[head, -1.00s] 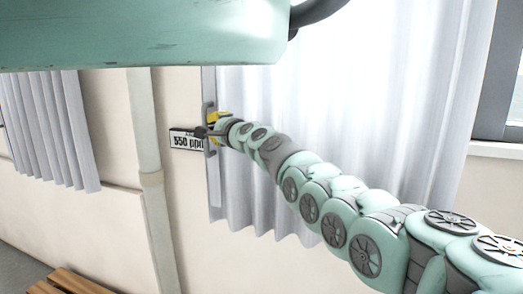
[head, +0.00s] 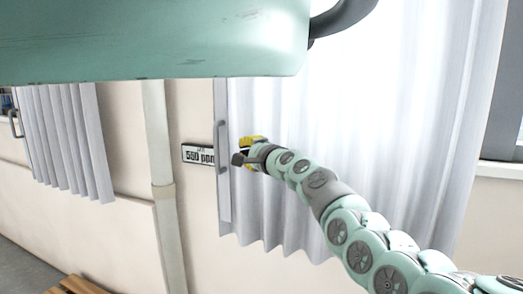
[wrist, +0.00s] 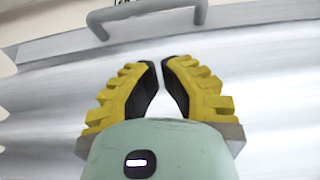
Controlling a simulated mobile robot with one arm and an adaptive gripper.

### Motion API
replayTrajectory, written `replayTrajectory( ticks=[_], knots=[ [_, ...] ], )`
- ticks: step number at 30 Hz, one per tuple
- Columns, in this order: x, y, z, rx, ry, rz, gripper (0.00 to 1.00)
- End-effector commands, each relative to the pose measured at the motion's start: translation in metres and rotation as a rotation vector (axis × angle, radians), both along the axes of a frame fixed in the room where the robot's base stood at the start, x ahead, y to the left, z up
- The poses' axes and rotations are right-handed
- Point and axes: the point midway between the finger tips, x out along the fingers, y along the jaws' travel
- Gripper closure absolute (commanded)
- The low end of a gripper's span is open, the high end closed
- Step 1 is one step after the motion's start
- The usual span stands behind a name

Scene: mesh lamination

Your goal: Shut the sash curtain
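The sash curtain is a pale, pleated sheet (head: 390,120) hanging across the bright window. Its stiff left edge carries a grey vertical bar handle (head: 221,146) beside the wall sign. The handle also crosses the top of the wrist view (wrist: 150,14). My gripper (head: 238,156) is just right of the handle, in front of the curtain, and apart from the handle. In the wrist view its yellow fingers with dark pads (wrist: 161,62) have a narrow gap between the tips. Nothing is between them. My arm hides part of the curtain's lower right.
A sign reading 550 ppm (head: 199,155) is on the wall left of the curtain. A pale vertical pipe (head: 158,140) stands further left. Another curtain (head: 65,140) with a handle hangs at the far left. A wooden slatted bench (head: 75,286) is at the bottom left.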

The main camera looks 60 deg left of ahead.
Motion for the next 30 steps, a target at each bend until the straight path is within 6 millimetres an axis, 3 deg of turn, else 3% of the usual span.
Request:
replayTrajectory(
  ticks=[30],
  knots=[
    [0.001,-0.055,0.008,0.017,0.0,-0.001,1.0]
  ],
)
